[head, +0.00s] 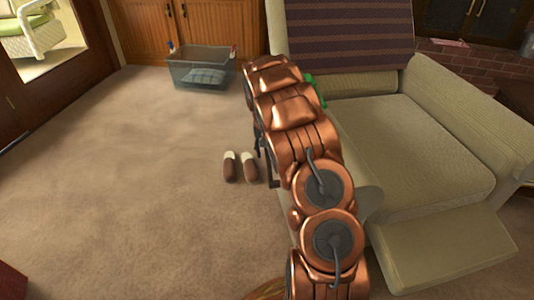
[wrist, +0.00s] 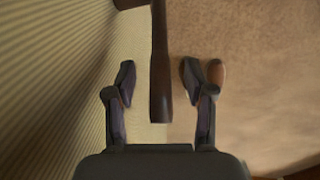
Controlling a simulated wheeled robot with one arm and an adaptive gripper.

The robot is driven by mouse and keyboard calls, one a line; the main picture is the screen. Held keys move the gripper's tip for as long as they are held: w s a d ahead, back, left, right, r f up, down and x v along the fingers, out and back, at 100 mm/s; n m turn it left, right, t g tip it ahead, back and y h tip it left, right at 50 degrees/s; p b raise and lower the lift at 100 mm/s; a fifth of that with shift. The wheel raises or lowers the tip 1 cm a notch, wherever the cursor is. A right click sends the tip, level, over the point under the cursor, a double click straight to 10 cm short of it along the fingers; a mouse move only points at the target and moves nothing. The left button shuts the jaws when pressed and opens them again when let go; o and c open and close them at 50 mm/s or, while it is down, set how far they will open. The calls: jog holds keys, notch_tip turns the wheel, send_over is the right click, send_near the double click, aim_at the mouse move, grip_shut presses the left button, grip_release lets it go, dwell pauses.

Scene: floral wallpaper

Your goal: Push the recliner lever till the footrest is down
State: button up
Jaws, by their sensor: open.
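The beige recliner (head: 410,150) fills the right of the head view, with a striped dark throw (head: 345,35) over its back. Its footrest (head: 445,250) sticks out at the front, tilted downward and away from the seat. In the wrist view the dark brown lever (wrist: 160,75) stands as a long bar between the fingers of my gripper (wrist: 157,80). The gripper is open, with a finger on each side of the lever and gaps to both. The recliner's ribbed side (wrist: 55,70) is left of the lever. My copper arm hides much of that side in the head view.
Brown and white slippers (head: 240,166) lie on the carpet left of my arm; part of one shows behind the right finger (wrist: 216,72). A clear bin (head: 200,70) stands near the wooden cabinets. The carpet at left is open.

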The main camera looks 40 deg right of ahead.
grip_shut()
dwell(0.5)
